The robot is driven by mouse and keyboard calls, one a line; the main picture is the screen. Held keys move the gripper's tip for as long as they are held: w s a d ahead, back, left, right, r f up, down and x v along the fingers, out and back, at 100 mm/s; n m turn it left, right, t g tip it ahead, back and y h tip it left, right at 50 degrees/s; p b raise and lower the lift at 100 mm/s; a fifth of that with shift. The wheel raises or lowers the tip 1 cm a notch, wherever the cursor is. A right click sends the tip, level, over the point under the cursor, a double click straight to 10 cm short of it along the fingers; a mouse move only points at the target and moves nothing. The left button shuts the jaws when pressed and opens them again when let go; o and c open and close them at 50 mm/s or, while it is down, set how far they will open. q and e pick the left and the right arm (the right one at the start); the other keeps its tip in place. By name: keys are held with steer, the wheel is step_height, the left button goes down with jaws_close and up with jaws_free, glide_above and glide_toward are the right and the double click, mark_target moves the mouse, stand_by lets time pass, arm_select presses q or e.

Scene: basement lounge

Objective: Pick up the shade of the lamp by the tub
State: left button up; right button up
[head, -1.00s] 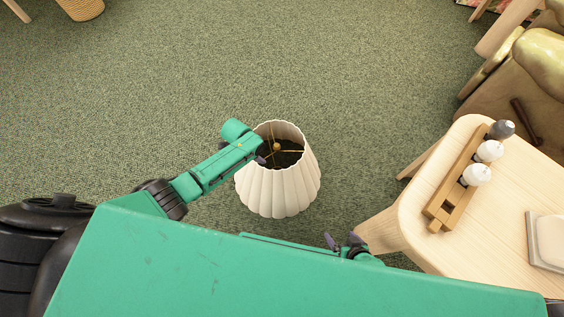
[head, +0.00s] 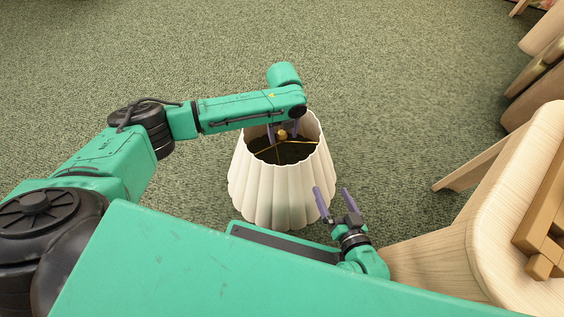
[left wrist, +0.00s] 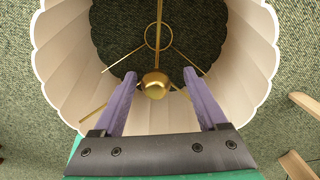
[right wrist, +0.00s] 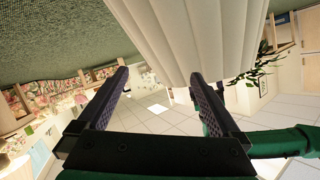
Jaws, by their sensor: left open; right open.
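The white pleated lampshade (head: 270,194) stands on the green carpet, its open top showing a brass ring, thin spokes and a round brass knob (head: 282,134). My left gripper (head: 283,128) is open over the top opening, fingers pointing down. In the left wrist view its purple fingers (left wrist: 158,76) lie either side of the knob (left wrist: 155,85), apart from it. My right gripper (head: 334,188) is open and empty beside the shade's lower right side. In the right wrist view the pleated wall (right wrist: 190,35) is just beyond its fingers (right wrist: 160,75). No tub can be made out.
A pale wooden table (head: 500,200) stands close on the right, with a wooden block rack (head: 545,225) on it. Its leg (head: 470,172) reaches toward the shade. The carpet (head: 200,50) behind the shade is clear.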

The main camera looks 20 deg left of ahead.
arm_select(q)
steer(key=shift+a+f+b, duration=0.1)
steer(key=shift+f+b, duration=0.4)
steer(key=shift+f, duration=0.25)
steer(key=shift+s+a+f+b, duration=0.1)
steer(key=shift+f+b, duration=0.3)
steer(key=shift+f, duration=0.1)
arm_select(e)
steer(key=w+r+t+y, duration=0.1)
steer(key=w+r+t, duration=0.2)
steer(key=w+r, duration=0.35)
steer(key=w+r+t, duration=0.3)
steer(key=w+r, duration=0.1)
steer(key=r, duration=0.5)
arm_select(q)
steer(key=shift+f+b, duration=0.45)
steer(key=shift+f, duration=0.2)
steer(key=shift+f+b, duration=0.35)
steer(key=shift+f, duration=0.25)
jaws_close()
arm_select(e)
step_height(320, 180, up, 17)
steer(key=w+d+n+t+y, duration=0.1)
steer(key=d+n+t, duration=0.1)
steer(key=t, duration=0.3)
steer(key=shift+d+r+y, duration=0.2)
steer(key=shift+d+y, duration=0.2)
steer(key=shift+d, duration=0.05)
steer(key=shift+w, duration=0.1)
